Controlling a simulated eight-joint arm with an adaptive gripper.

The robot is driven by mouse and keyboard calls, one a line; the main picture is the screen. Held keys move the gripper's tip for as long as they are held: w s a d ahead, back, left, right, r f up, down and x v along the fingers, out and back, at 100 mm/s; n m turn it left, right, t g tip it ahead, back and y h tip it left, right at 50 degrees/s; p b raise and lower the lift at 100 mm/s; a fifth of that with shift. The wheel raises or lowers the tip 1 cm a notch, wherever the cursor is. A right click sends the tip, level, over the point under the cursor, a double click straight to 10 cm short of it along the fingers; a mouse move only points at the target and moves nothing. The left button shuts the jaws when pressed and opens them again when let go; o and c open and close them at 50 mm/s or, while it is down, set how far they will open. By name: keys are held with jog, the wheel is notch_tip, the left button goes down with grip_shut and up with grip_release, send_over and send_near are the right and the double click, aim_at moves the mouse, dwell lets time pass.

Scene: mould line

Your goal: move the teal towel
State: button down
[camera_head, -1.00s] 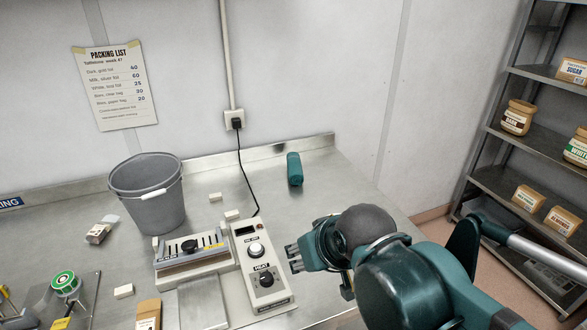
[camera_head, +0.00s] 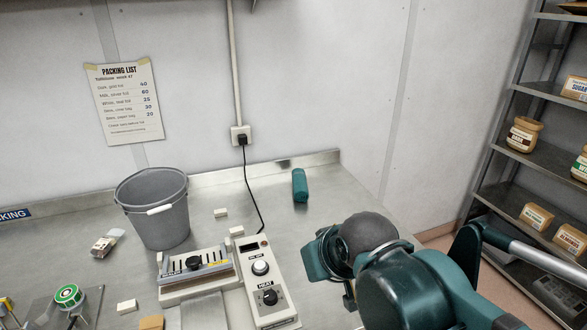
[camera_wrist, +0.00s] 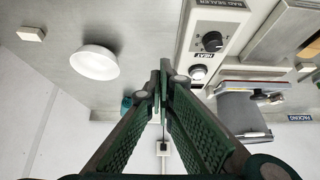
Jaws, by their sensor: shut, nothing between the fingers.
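The teal towel (camera_head: 300,186) is rolled up and lies on the steel bench near the back wall, right of the cord. In the wrist view a small part of the towel (camera_wrist: 126,104) shows beyond the left finger. My gripper (camera_wrist: 160,78) has its fingertips together in the wrist view, with nothing between them. It is apart from the towel. In the head view my wrist is in front of the towel, to its lower right, and the fingertips are hidden.
A heat sealer (camera_head: 264,282) stands left of my wrist, its black cord running to a wall socket (camera_head: 240,134). A grey bucket (camera_head: 158,222) is farther left. A white round dish (camera_wrist: 94,62) lies on the bench. Shelves with jars (camera_head: 524,134) stand at right.

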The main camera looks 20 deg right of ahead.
jog(key=w+d+r+g+p, duration=0.1)
jog(key=w+d+r+p, duration=0.2)
jog(key=w, duration=0.7)
jog(key=w+d+r+p, duration=0.1)
jog(key=w+r+p, duration=0.2)
jog(key=w+r, duration=0.5)
jog(key=w+d+r+g+p, duration=0.1)
jog(key=w+d+r+p, duration=0.15)
jog(key=w, duration=1.05)
jog(key=w+d+f+p, duration=0.3)
jog(key=w+f, duration=0.1)
jog(key=w, duration=0.5)
jog(key=w+d+f+p, duration=0.3)
jog(key=w+d+f, duration=0.1)
jog(key=w, duration=0.6)
jog(key=w+d+f+g+p, duration=0.1)
jog(key=w+d+f+p, duration=0.3)
jog(key=w, duration=0.6)
jog(key=shift+x, duration=0.85)
jog(key=shift+s+f, duration=0.15)
jog(key=shift+p+x, duration=0.3)
jog(key=shift+x, duration=4.65)
jog(key=shift+s, duration=0.15)
